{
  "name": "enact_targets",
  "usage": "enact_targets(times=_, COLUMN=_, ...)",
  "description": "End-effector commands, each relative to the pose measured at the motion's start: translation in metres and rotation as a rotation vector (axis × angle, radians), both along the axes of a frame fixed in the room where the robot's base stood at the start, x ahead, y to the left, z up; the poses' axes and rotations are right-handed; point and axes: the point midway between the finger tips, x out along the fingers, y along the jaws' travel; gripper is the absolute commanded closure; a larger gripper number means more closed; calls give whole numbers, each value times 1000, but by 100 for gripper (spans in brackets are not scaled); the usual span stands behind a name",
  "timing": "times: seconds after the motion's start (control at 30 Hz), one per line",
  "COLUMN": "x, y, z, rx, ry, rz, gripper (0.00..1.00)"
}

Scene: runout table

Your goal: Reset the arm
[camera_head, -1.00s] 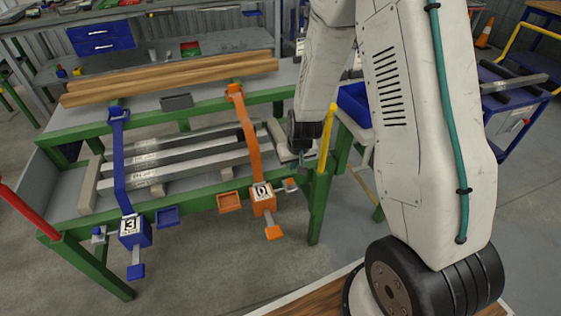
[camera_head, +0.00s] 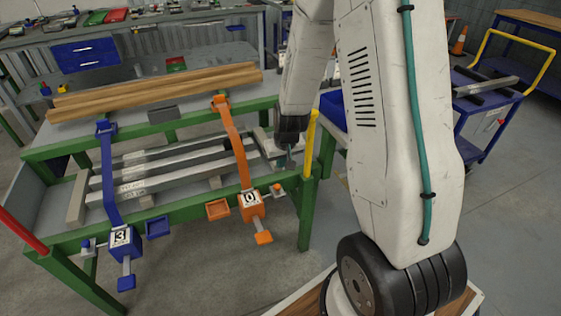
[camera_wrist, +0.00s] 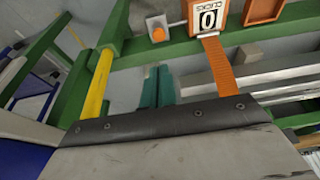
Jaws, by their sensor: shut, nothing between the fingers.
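My gripper (camera_head: 288,157) hangs at the right end of the green runout table (camera_head: 180,215), just left of the yellow post (camera_head: 310,145). It is small and partly hidden by my dark wrist in the head view. In the wrist view its teal fingers (camera_wrist: 157,88) are close together, shut and empty. They show between the yellow post (camera_wrist: 96,85) and the orange arm of the stop (camera_wrist: 222,66). The orange stop's counter box (camera_head: 250,203) reads 0, and the blue one (camera_head: 124,241) reads 3.
Several metal bars (camera_head: 165,178) lie on the table under the blue arm (camera_head: 108,170) and the orange arm (camera_head: 232,145). Wooden beams (camera_head: 160,90) lie at the back. A blue trolley (camera_head: 490,105) stands right. Floor is open between table and trolley.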

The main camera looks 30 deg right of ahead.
Motion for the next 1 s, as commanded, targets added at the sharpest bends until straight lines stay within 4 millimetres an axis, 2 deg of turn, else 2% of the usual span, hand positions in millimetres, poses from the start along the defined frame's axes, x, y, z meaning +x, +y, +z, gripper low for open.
enact_targets(times=0.37, x=-4, y=2, z=-1, rx=12, ry=20, rz=-9, gripper=100)
enact_targets(times=0.47, x=-19, y=9, z=-6, rx=44, ry=90, rz=-15, gripper=100)
enact_targets(times=0.5, x=-30, y=13, z=-8, rx=63, ry=133, rz=-18, gripper=100)
enact_targets(times=0.57, x=-46, y=19, z=-3, rx=88, ry=193, rz=-20, gripper=100)
enact_targets(times=0.77, x=-89, y=44, z=51, rx=135, ry=325, rz=-1, gripper=100)
enact_targets(times=1.0, x=-143, y=73, z=133, rx=135, ry=405, rz=44, gripper=100)
